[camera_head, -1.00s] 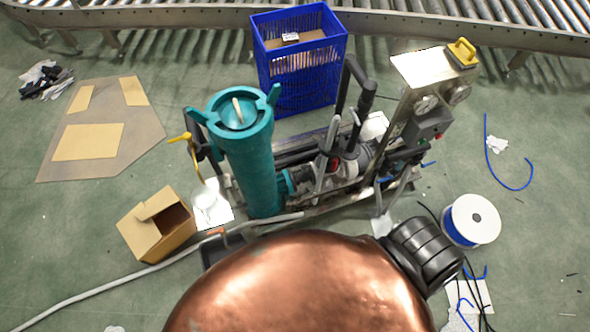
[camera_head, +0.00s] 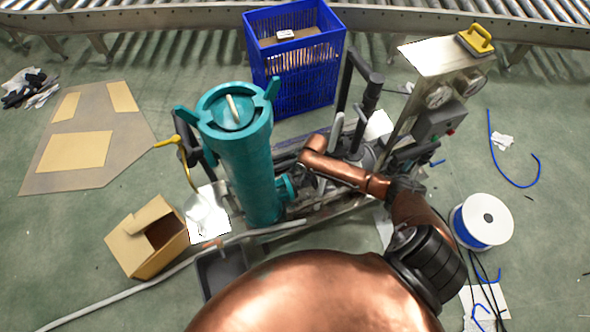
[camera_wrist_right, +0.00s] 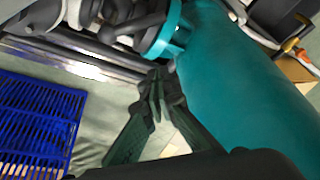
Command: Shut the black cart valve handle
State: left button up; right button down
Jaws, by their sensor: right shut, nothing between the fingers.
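My right arm reaches over the cart, and its gripper (camera_wrist_right: 157,88) shows in the right wrist view with its dark fingers together and empty. The fingertips are close beside the tall teal cylinder (camera_wrist_right: 220,70), below its flange. A black lever-like handle (camera_wrist_right: 130,28) lies above the fingertips in that view, next to the flange, apart from them. I cannot be sure that it is the valve handle. In the head view the teal cylinder (camera_head: 245,160) stands on the cart, and my arm covers much of the valve area right of it. My left gripper is not in view.
A blue crate (camera_head: 295,75) stands behind the cart, before a roller conveyor. A steel panel (camera_head: 430,62) with gauges rises at the right. A yellow lever (camera_head: 170,142) sits left of the cylinder. A cardboard box (camera_head: 150,240), a grey hose and a cable spool (camera_head: 482,220) lie around.

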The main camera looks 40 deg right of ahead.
jog(key=b+x, duration=0.2)
jog(key=x, duration=0.4)
jog(key=shift+f, duration=0.15)
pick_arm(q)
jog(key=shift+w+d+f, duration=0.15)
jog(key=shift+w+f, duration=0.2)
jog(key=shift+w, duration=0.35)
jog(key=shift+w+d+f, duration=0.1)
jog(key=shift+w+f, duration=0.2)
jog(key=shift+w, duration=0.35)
pick_arm(e)
jog(key=shift+s+d+f, duration=0.1)
jog(key=shift+s+d, duration=0.4)
jog(key=shift+s, duration=0.35)
jog(key=shift+s+d+f, duration=0.15)
jog(key=shift+s+d, duration=0.35)
jog(key=shift+s, duration=0.3)
jog(key=shift+s+d, duration=0.1)
